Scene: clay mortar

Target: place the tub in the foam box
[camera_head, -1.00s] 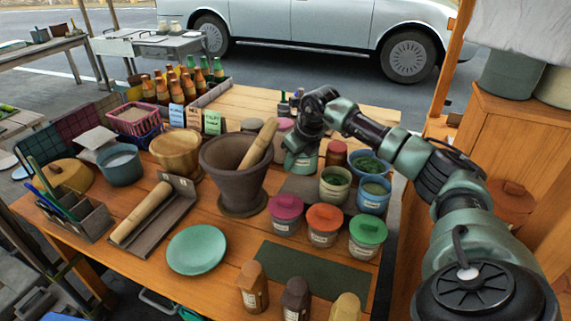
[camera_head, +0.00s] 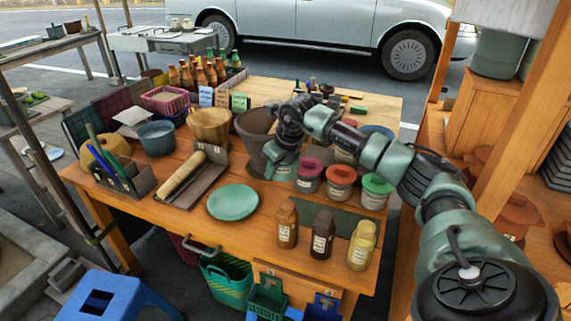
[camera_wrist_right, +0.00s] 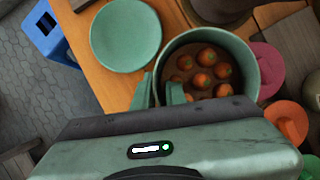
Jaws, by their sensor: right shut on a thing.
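The tub (camera_wrist_right: 245,50) is a green round container holding several orange round pieces in brown liquid, seen in the right wrist view. My right gripper (camera_wrist_right: 161,92) is shut on its rim, one finger inside and one outside. In the head view the right gripper (camera_head: 275,165) is in front of the mortar (camera_head: 252,125); the tub (camera_head: 288,171) is partly hidden there, left of the pink-lidded jar (camera_head: 309,177). I cannot tell its height above the table. I cannot pick out a foam box with certainty. My left gripper is not in view.
A green plate (camera_head: 233,202) lies at the table's front middle. Several brown and yellow bottles (camera_head: 322,234) stand on the front right. A rolling pin (camera_head: 182,174) lies in a tray on the left. A blue stool (camera_head: 105,298) and green basket (camera_head: 228,278) are below the front edge.

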